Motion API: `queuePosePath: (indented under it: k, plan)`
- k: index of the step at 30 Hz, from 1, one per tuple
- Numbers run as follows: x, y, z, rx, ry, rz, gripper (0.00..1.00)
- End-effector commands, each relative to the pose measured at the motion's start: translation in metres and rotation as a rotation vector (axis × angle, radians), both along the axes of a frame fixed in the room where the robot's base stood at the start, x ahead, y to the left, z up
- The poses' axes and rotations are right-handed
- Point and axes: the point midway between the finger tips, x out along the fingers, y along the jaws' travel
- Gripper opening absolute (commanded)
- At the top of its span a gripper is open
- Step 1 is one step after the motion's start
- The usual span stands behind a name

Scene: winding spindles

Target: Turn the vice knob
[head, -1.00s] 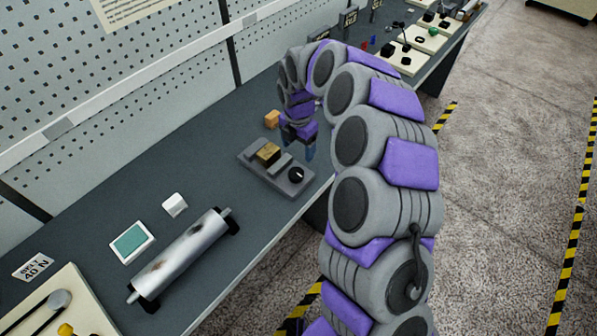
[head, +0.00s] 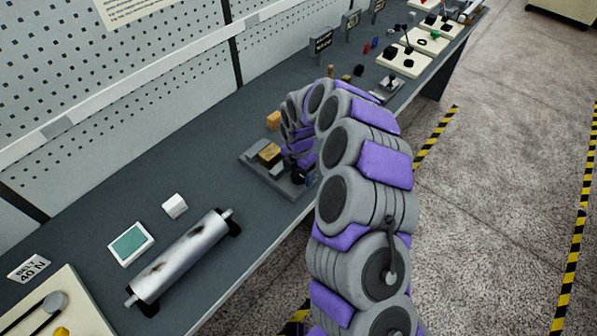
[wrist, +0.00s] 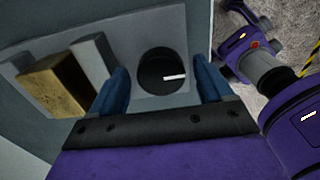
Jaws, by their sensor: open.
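The vice (head: 250,163) is a grey block on the bench with a brass-coloured piece (head: 270,154) between its jaws. Its knob (wrist: 163,72) is black and round with a white mark pointing right in the wrist view. My gripper (wrist: 163,80) is open, with one blue finger on each side of the knob. I cannot tell whether the fingers touch the knob. In the head view my gripper (head: 304,179) is at the vice's right end and largely covers the knob. The brass-coloured piece also shows at left in the wrist view (wrist: 58,85).
A metal roller (head: 180,255) lies in front left on the bench (head: 110,200), near a teal-faced panel (head: 130,243) and a white block (head: 175,206). An orange block (head: 273,119) stands behind the vice. A perforated wall backs the bench.

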Motion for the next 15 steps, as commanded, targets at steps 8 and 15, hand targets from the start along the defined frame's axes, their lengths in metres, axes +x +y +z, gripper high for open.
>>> queuePosePath:
  k: [8,15]
  plan:
    - [0.0001,-0.0018,0.0007,0.002,0.0,0.0,0.6]
    - [0.0005,-0.002,0.0008,0.002,0.0,0.0,0.37]
